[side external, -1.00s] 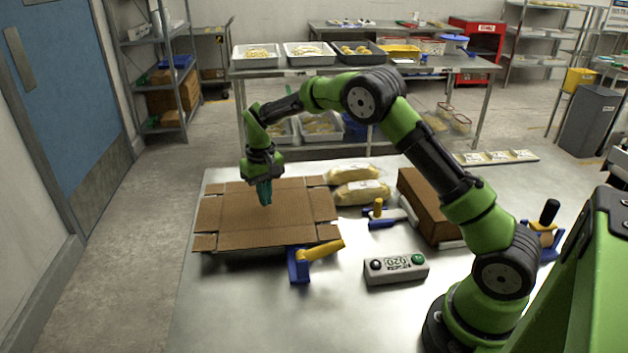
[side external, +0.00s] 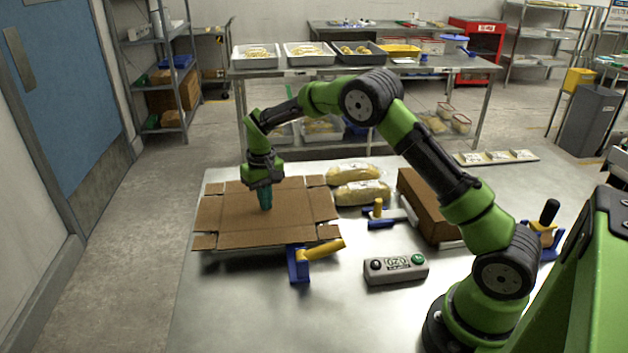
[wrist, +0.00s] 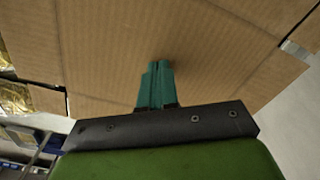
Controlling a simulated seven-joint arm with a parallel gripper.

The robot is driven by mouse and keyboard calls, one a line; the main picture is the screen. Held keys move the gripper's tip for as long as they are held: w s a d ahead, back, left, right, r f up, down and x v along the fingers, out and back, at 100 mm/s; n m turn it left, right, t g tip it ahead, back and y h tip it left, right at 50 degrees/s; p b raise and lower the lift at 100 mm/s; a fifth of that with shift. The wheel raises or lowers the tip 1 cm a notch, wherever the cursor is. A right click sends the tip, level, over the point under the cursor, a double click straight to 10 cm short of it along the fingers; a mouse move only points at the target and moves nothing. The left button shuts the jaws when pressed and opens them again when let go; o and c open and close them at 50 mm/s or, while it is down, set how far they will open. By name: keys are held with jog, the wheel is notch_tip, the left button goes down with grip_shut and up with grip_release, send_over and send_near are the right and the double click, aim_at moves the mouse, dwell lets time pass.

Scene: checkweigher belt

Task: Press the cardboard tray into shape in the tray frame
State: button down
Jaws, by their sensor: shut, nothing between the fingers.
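The cardboard tray (side external: 235,228) is a flat brown blank with flaps at its edges, lying across the tray frame at the left of the steel table. The frame is mostly hidden under it; a blue bracket with a yellow lever (side external: 298,265) shows at its front right. My gripper (side external: 266,209) points down with its teal fingers shut and empty, tips at or very near the middle of the cardboard. In the wrist view the shut fingers (wrist: 156,82) stand over the cardboard (wrist: 205,50), which fills most of the picture. I cannot tell whether they touch it.
Two bags of yellow food (side external: 360,193) lie just right of the cardboard. A blue-and-yellow tool (side external: 380,216), a brown box (side external: 425,207) and a grey button box (side external: 396,267) stand farther right. The table front is clear.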

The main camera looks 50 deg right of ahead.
jog(key=shift+f, duration=1.8)
jog(key=shift+r, duration=0.1)
notch_tip(320, 180, up, 11)
dwell(0.4)
jog(key=shift+s+a+f, duration=0.15)
jog(key=shift+s+f, duration=0.6)
jog(key=shift+s, duration=0.05)
jog(key=s+a+r+t, duration=0.2)
jog(key=s+r, duration=0.2)
jog(key=s, duration=0.5)
jog(key=s+a+r+t+y, duration=0.1)
jog(key=s+a+r+t, duration=0.1)
jog(key=s+r, duration=0.3)
jog(key=s+a+r+m+t+y, duration=0.1)
jog(key=s+r, duration=0.4)
jog(key=s, duration=0.9)
jog(key=shift+a+t, duration=0.8)
jog(key=shift+t, duration=0.3)
